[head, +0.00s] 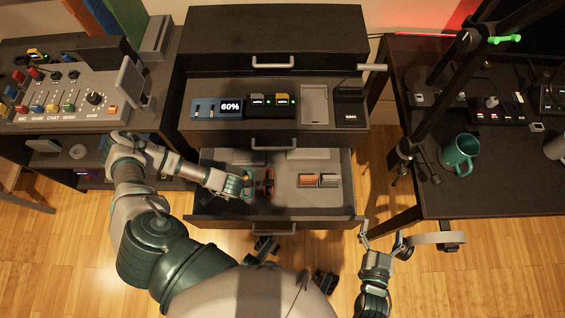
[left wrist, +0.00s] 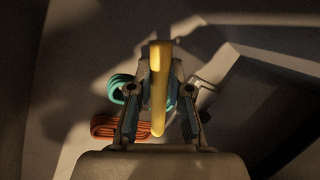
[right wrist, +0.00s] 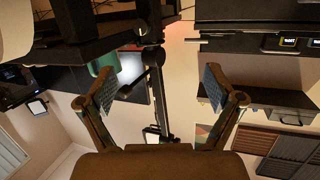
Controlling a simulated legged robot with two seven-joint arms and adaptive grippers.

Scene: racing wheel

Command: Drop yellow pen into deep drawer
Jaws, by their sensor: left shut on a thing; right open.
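The yellow pen (left wrist: 159,88) is clamped between the fingers of my left gripper (left wrist: 160,95), as the left wrist view shows. In the head view my left gripper (head: 243,184) is over the left part of the open deep drawer (head: 325,212); the pen is hard to make out there. A teal cable coil (left wrist: 122,88) and an orange-red cable coil (left wrist: 118,127) lie below the gripper. My right gripper (head: 380,238) is open and empty, to the right of the drawer's front; its spread fingers show in the right wrist view (right wrist: 168,95).
Orange and grey small items (head: 318,181) lie in the drawer's middle. A green mug (head: 459,155) stands on the right desk (head: 500,195). A mixer (head: 75,95) is on the left.

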